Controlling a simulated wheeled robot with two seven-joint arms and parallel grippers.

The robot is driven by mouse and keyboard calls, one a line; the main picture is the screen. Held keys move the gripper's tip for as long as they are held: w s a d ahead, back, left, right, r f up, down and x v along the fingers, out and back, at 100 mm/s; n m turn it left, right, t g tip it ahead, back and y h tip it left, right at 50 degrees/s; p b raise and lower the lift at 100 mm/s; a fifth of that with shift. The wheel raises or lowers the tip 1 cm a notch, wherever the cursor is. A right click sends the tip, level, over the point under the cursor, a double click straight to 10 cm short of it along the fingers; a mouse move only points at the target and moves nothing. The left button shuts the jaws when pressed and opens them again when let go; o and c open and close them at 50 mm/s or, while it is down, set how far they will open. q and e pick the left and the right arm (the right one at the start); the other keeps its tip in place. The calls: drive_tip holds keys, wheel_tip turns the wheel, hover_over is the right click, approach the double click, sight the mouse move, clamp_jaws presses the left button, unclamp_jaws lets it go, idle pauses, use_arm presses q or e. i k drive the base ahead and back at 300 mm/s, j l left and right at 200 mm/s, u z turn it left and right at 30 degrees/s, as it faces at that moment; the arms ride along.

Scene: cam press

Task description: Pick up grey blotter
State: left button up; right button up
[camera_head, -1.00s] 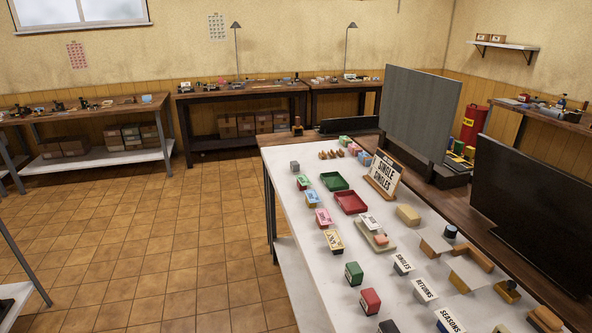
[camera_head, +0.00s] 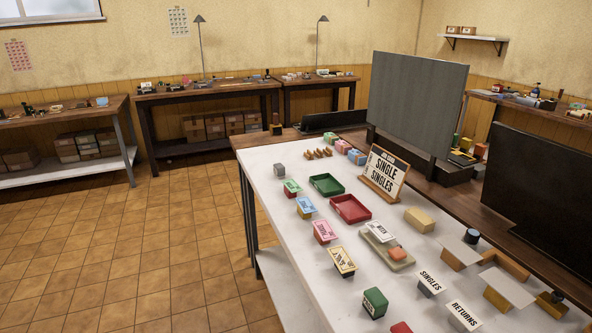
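A small grey block (camera_head: 279,170) sits at the far left corner of the white tabletop (camera_head: 262,158). It may be the grey blotter, but it is too small to be sure. Another grey piece (camera_head: 427,288) shows under the "SINGLES" card, partly hidden by it. Neither of my grippers is in view.
The table holds a green tray (camera_head: 326,186), a red tray (camera_head: 350,209), a "SINGLE SINGLES" sign (camera_head: 384,174) and several carded blocks. A large grey panel (camera_head: 415,110) and a dark panel (camera_head: 540,190) stand along its right side. The tiled floor (camera_head: 130,240) at left is clear.

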sight(279, 169)
drive_tip(key=i+j+z, duration=0.3)
drive_tip(key=i+j, duration=0.15)
drive_tip(key=i+j+z, duration=0.2)
drive_tip(key=j, duration=0.2)
drive_tip(key=i+j+z, duration=0.15)
drive_tip(key=j, duration=0.15)
drive_tip(key=i+j+z, duration=0.15)
drive_tip(key=j, duration=0.25)
drive_tip(key=i+j+z, duration=0.15)
drive_tip(key=j, duration=0.2)
